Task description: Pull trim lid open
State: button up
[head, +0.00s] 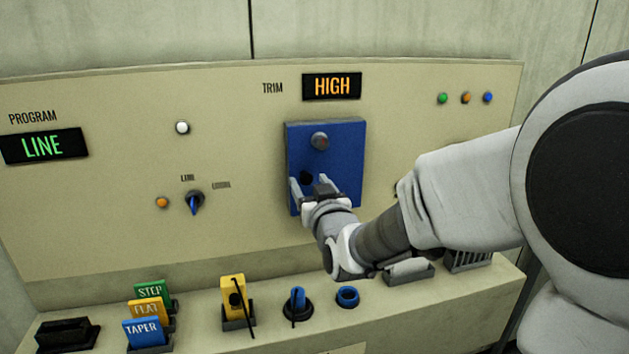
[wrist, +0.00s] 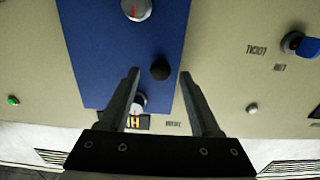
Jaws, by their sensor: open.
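The trim lid (head: 345,160) is a blue upright rectangle on the beige panel, below the orange HIGH display (head: 331,86). It looks flush with the panel. It carries a grey round knob (head: 319,141) near its top and a small black knob (head: 306,177) lower down. The wrist view is upside down and shows the black knob (wrist: 160,70) on the blue lid (wrist: 95,50), with a red-marked grey dial (wrist: 136,8) beyond. My gripper (head: 308,180) is open, its fingertips (wrist: 159,72) on either side of the black knob in the picture. Contact cannot be told.
A LINE/LOCAL selector (head: 194,202) and an orange button (head: 162,202) are left of the lid. The ledge below holds STEP, FLAT and TAPER tags (head: 144,333), a yellow block (head: 233,297), a blue knob (head: 297,300) and a blue ring (head: 347,297).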

jog(key=shift+w+a, duration=0.15)
jog(key=shift+w, duration=0.25)
grip_shut()
dwell(1.3)
